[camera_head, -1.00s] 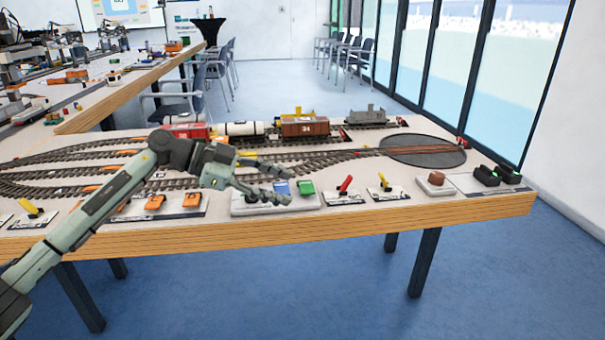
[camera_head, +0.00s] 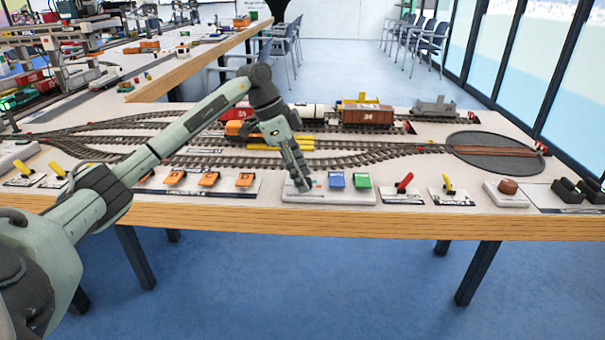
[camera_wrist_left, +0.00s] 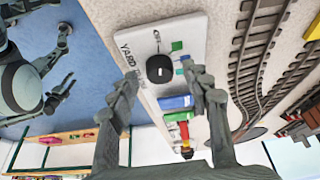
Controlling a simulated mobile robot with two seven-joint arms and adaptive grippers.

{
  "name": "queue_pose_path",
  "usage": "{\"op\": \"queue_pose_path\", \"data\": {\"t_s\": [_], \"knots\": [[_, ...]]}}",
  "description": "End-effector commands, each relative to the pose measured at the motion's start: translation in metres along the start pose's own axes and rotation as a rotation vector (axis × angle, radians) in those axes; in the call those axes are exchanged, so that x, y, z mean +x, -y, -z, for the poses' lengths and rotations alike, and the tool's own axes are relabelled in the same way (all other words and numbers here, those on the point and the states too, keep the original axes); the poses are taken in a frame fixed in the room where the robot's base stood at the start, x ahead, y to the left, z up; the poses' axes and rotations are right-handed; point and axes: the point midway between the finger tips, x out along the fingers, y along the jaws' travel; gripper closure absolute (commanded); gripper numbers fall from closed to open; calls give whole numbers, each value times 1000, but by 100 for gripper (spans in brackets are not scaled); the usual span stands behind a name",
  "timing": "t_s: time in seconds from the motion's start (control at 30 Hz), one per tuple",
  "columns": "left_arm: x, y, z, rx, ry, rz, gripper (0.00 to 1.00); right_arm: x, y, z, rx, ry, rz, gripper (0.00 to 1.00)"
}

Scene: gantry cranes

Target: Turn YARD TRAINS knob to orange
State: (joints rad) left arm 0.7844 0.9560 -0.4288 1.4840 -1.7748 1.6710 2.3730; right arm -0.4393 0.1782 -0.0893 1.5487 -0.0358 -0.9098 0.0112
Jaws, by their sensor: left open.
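The black round knob (camera_wrist_left: 160,68) sits on a white panel (camera_wrist_left: 150,25) lettered "YARD" in the left wrist view. A green mark and a smaller teal mark lie beside it. My left gripper (camera_wrist_left: 163,80) is open, one finger on either side of the knob; contact cannot be told. In the head view the left gripper (camera_head: 302,187) points down over the left end of the white panel (camera_head: 350,198) and hides the knob. A small orange mark (camera_head: 318,183) shows beside the fingers. My right gripper (camera_wrist_left: 58,98) seems to show small at the left wrist view's edge.
A blue button (camera_head: 336,180) and a green button (camera_head: 362,180) stand right of the gripper on the same panel. Orange switches (camera_head: 209,179) lie to the left, a red lever (camera_head: 404,183) to the right. Tracks and a brown wagon (camera_head: 367,115) lie behind.

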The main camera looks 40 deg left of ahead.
Motion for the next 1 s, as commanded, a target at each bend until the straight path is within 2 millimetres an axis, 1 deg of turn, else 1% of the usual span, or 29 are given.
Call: {"op": "queue_pose_path", "data": {"t_s": [0.1,0.3,0.7,1.0], "knots": [[4,0,0,0,0,1,51,4,1,-6,-2,9,1,60],[4,0,0,0,0,1,51,3,2,-6,-3,7,2,60],[4,0,0,1,-1,0,100,2,2,-3,-3,4,1,60],[3,1,1,34,-2,-13,100,1,1,2,-2,-2,0,60]]}}
